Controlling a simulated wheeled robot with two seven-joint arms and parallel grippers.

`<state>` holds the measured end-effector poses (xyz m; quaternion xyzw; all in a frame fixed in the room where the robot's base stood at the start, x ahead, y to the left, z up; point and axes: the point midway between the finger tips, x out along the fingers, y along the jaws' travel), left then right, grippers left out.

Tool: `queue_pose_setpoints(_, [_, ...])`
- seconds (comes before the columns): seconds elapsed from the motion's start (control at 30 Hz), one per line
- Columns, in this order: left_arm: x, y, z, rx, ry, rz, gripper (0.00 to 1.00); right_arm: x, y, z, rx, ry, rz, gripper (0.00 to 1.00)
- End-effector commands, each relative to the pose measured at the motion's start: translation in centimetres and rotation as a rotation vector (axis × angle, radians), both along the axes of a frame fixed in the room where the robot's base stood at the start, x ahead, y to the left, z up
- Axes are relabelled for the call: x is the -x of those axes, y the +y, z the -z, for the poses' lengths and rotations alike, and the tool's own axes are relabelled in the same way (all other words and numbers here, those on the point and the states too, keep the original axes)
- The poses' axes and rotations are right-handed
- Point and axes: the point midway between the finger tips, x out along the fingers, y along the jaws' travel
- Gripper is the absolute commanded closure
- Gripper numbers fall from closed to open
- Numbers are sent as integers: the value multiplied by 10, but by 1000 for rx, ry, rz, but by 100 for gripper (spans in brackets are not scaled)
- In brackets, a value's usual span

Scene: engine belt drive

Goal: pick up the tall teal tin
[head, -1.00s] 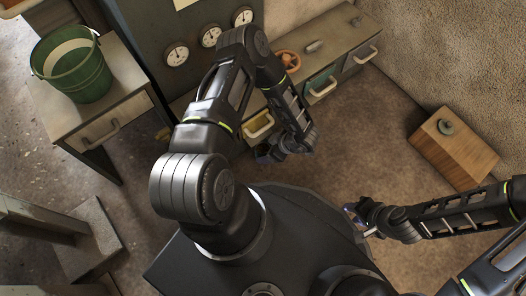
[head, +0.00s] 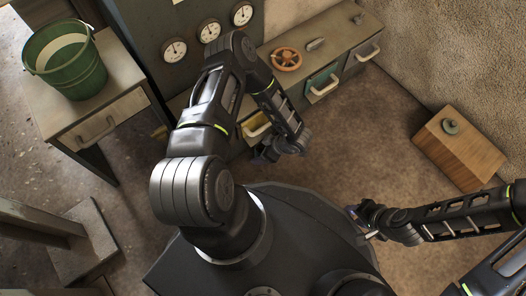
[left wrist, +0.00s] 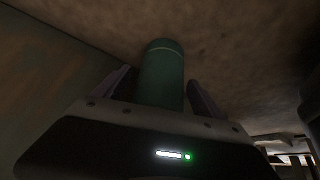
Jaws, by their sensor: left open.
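The tall teal tin (left wrist: 162,75) shows in the left wrist view as a dark green-teal cylinder with a rim line near its far end. It lies between the two spread fingers of my left gripper (left wrist: 160,92), with its near end hidden behind the gripper body. I cannot tell whether either finger touches it. In the head view my left gripper (head: 268,153) is low in front of the drawer bench, and I cannot make out the tin there. My right gripper (head: 358,220) is over the floor at the right, its jaws too small to read.
A drawer bench (head: 335,40) with an orange handwheel (head: 286,59) stands behind my left arm. A green bucket (head: 66,62) stands on a side table (head: 115,75) at the left. A wooden box (head: 460,155) sits at the right. The floor between is clear.

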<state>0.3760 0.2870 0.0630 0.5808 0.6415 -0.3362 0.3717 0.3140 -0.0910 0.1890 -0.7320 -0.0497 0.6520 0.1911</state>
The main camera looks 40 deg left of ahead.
Motion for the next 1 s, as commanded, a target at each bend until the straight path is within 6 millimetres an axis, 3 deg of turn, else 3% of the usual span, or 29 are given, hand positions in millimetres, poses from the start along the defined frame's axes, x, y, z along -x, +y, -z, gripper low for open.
queue_pose_setpoints(0.27, [0, 0, 0, 0, 0, 0, 21, 0, 0, 0, 0, 1, 0, 64])
queue_pose_setpoints(1.0, [0, 0, 0, 0, 0, 0, 82, 0, 0, 0, 0, 1, 0, 64])
